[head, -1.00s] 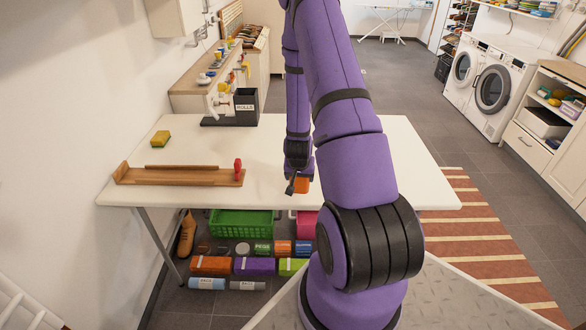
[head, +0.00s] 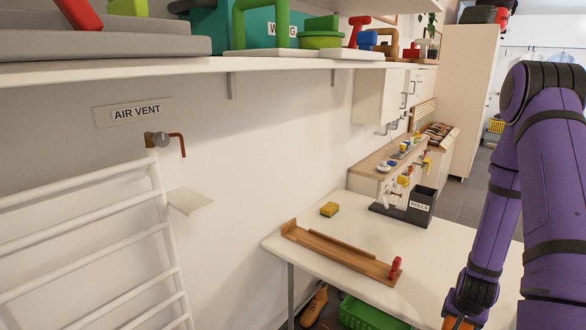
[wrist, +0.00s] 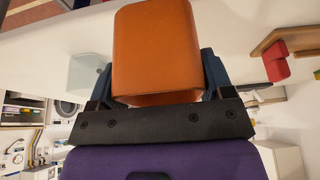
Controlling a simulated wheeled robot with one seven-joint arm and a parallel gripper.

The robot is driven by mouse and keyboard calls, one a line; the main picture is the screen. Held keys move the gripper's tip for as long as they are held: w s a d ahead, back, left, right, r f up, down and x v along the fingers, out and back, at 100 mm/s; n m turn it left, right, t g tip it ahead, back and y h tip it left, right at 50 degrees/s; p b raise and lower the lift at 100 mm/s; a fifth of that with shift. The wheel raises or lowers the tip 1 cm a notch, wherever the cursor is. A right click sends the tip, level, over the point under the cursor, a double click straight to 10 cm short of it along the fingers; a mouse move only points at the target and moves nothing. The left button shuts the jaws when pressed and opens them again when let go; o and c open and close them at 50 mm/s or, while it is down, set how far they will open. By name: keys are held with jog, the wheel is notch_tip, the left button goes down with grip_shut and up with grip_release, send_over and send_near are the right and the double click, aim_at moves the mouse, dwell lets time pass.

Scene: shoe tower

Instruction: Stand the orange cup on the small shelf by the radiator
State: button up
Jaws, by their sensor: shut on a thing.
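The orange cup (wrist: 155,50) is held between the two fingers of my gripper (wrist: 160,85) in the wrist view, where it fills the middle of the picture. In the head view my gripper (head: 462,316) is at the bottom edge, right of the wooden rail, with a bit of orange showing at its tip. The small shelf (head: 190,201) is a bare white plate on the wall, just right of the white radiator (head: 85,235). My gripper is far to the right of the shelf.
A long wall shelf (head: 270,65) with several items runs above.

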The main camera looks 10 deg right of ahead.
jog(key=w+a+r+n+y, duration=0.1)
jog(key=w+a+r+n, duration=0.1)
jog(key=w+a+n, duration=0.3)
jog(key=w+a+r+n+t+y, duration=0.1)
jog(key=w+a+n, duration=0.3)
jog(key=w+a, duration=0.9)
jog(key=a+r+y, duration=0.1)
jog(key=a, duration=0.6)
jog(key=shift+w+n+t, duration=0.2)
jog(key=shift+n+t, duration=0.1)
jog(key=shift+n, duration=0.1)
jog(key=shift+d, duration=0.1)
